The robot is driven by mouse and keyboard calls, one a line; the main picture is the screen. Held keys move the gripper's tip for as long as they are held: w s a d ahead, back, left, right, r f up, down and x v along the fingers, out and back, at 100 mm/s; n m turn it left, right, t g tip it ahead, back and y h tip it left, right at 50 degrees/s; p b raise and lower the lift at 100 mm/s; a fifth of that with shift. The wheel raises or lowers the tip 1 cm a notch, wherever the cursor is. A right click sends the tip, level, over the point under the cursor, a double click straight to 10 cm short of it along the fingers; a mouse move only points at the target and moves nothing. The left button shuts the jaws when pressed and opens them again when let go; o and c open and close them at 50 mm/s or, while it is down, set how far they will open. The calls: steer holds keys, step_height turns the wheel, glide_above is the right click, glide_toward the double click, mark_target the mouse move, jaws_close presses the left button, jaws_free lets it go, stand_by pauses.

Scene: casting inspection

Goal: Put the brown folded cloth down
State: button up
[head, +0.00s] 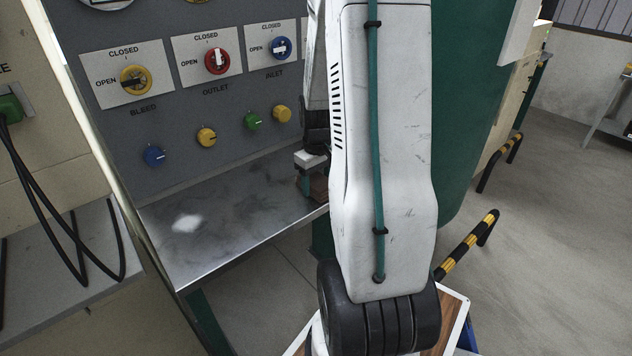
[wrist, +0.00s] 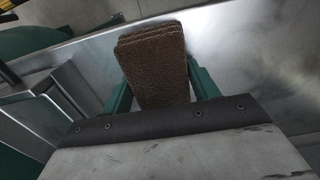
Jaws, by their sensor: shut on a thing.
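The brown folded cloth (wrist: 155,65) is between the two green fingers of my gripper (wrist: 158,90) in the wrist view. My gripper is shut on it. In the head view the cloth (head: 318,188) shows as a small brown patch beside my arm, at the right part of the metal shelf (head: 235,205) below the panel. My arm hides most of the gripper there. I cannot tell whether the cloth touches the shelf.
The panel above the shelf carries a yellow valve knob (head: 136,80), a red one (head: 217,61) and a blue one (head: 281,47), with several small knobs below. The shelf left of the gripper is clear. Black-and-yellow rails (head: 468,245) stand at right.

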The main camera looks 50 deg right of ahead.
steer(key=shift+f, duration=0.3)
